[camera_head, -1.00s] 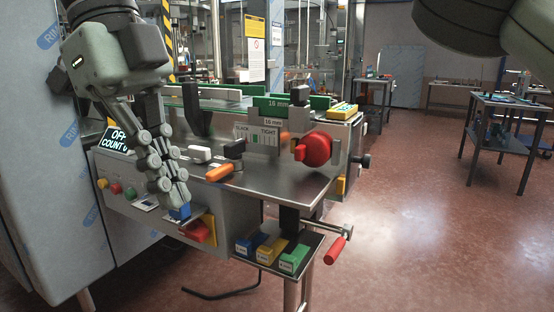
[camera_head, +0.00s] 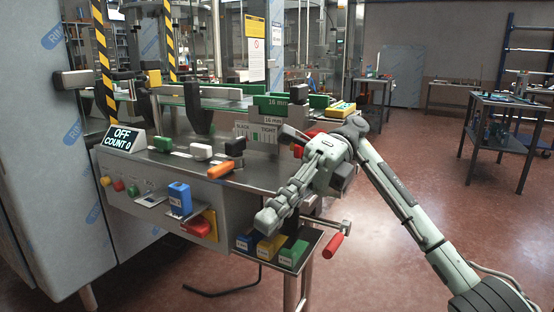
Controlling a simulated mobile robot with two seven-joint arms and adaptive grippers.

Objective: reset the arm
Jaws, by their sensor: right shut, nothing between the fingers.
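My right gripper (camera_head: 270,216) is shut and empty. It points down and left in front of the machine's right end, with its arm coming in from the right edge. Its fingertips are in front of the steel worktop edge, just above the small shelf with coloured blocks in the picture. My left gripper is not in view. A blue block (camera_head: 179,198) sits on the machine's front panel (camera_head: 140,212), beside a red switch on a yellow plate (camera_head: 200,225). The red knob on the machine is mostly hidden behind my right gripper.
A display (camera_head: 123,140) reads OFF, COUNT 0. An orange handle (camera_head: 220,170) lies on the worktop. Blue, yellow and green blocks (camera_head: 270,248) sit on the low shelf. A red-handled crank (camera_head: 334,245) sticks out right. Open floor (camera_head: 420,160) lies right, with tables behind.

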